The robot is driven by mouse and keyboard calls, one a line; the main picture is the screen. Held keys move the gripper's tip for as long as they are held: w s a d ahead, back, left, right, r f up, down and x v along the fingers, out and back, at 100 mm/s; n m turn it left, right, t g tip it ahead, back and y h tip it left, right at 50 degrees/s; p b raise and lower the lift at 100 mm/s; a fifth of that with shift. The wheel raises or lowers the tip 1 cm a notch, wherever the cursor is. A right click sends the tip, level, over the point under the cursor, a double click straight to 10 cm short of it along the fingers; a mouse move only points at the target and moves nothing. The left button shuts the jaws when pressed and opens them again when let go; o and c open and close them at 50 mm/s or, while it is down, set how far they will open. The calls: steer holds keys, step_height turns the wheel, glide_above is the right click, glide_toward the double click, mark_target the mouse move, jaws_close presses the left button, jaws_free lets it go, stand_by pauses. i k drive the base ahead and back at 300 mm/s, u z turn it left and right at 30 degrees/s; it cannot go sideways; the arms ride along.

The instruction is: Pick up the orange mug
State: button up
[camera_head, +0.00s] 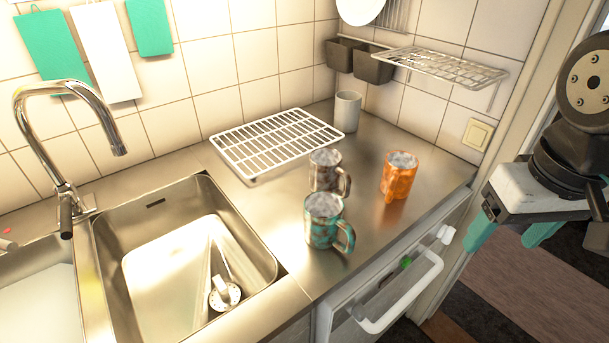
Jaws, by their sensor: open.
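The orange mug (399,175) stands upright on the steel counter, near its right end. Its handle faces the front of the counter. A brown-grey mug (324,172) and a teal and brown mug (322,222) stand to its left, both with handles to the right. My gripper (515,232) is at the right edge of the view, off the counter's end and to the right of the orange mug. Its teal fingers are apart and point down, with nothing seen between them. Part of the gripper is cut off by the frame edge.
A white wire rack (275,140) lies on the counter behind the mugs, with a pale cup (347,111) beside it. A wire shelf (440,66) juts from the wall above. The sink (150,212) is at left. A white handle (403,298) sticks out in front.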

mark_target(400, 169)
steer(key=u, duration=2.6)
steer(key=k, duration=0.7)
steer(key=z, duration=2.55)
steer(key=i, duration=0.5)
